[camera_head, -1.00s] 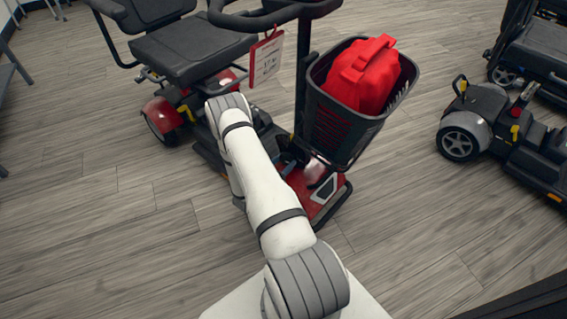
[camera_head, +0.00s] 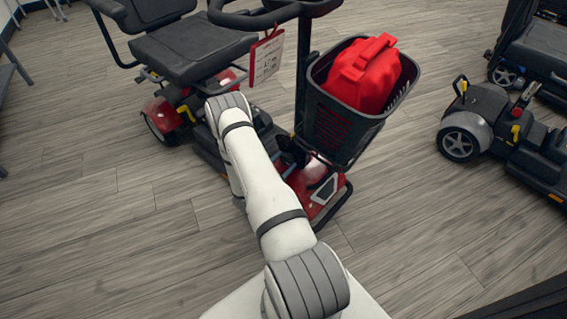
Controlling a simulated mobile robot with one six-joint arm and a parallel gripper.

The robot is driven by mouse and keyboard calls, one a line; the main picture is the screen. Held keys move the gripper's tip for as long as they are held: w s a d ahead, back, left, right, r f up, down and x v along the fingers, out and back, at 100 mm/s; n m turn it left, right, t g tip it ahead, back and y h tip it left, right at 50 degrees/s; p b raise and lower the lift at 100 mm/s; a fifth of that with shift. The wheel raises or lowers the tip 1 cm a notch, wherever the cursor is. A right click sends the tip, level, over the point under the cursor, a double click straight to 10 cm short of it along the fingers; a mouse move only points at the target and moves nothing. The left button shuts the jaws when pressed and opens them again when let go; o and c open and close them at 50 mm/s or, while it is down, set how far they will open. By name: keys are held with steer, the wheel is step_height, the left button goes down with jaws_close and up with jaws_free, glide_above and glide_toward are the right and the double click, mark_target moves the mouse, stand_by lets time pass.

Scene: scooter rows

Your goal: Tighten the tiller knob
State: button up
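The red and black scooter (camera_head: 320,188) stands in front of me. Its upright tiller (camera_head: 303,75) rises to the black handlebar (camera_head: 265,17), cut off by the top edge. The tiller knob cannot be made out. Dark parts with a little yellow (camera_head: 288,143) show at the tiller's foot, partly behind my arm. My white arm reaches from the bottom up to a grey joint left of the tiller. My gripper is not visible; the part of the arm beyond that joint is hidden.
A paper tag (camera_head: 267,60) hangs from the handlebar. The scooter's seat (camera_head: 190,48) is behind. Another scooter (camera_head: 480,125) stands at right.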

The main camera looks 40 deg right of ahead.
steer(key=o, duration=0.4)
steer(key=p+v, duration=0.2)
steer(key=v, duration=0.6)
steer(key=shift+d, duration=0.1)
